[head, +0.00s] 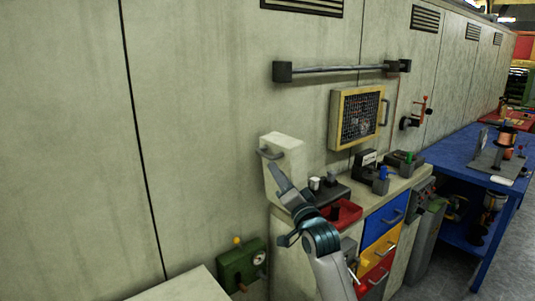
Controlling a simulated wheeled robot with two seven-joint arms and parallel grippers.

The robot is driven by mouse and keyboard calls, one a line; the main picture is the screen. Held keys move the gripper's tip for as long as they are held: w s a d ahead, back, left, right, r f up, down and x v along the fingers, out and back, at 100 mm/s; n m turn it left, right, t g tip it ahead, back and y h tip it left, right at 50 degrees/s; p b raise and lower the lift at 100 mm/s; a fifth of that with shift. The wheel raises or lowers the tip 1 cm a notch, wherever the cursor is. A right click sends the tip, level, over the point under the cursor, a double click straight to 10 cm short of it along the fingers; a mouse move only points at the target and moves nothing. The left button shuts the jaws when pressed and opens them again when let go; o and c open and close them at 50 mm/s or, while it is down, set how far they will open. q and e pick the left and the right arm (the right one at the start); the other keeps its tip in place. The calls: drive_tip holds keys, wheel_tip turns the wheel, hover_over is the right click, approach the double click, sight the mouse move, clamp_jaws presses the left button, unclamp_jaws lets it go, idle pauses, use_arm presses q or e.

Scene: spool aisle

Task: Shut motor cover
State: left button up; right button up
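A yellow-framed dark mesh panel (359,116), which looks like the motor cover, is on the pale wall, with a grey bar handle (385,112) at its right side. I cannot tell for sure whether it stands ajar, and what lies behind the mesh is unclear. My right gripper (279,172) is at the end of the arm rising from the bottom, below and left of the panel and apart from it. It overlaps a pale box (287,148) with a handle; its finger opening is too small to read. My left gripper is out of view.
A pale cabinet with blue (385,220), yellow and red drawers stands below the panel. A red tray (345,212) and small devices (405,161) sit on top. A grey rail (335,69) runs above. A blue bench (462,148) stands right; a green box (241,264) sits low left.

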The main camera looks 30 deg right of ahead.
sight(269, 158)
drive_tip(key=p+x, duration=0.2)
drive_tip(key=x, duration=0.6)
drive_tip(key=shift+w+d, duration=0.1)
drive_tip(key=shift+w, duration=0.05)
drive_tip(key=shift+w+d+r, duration=0.1)
drive_tip(key=shift+w, duration=0.45)
clamp_jaws()
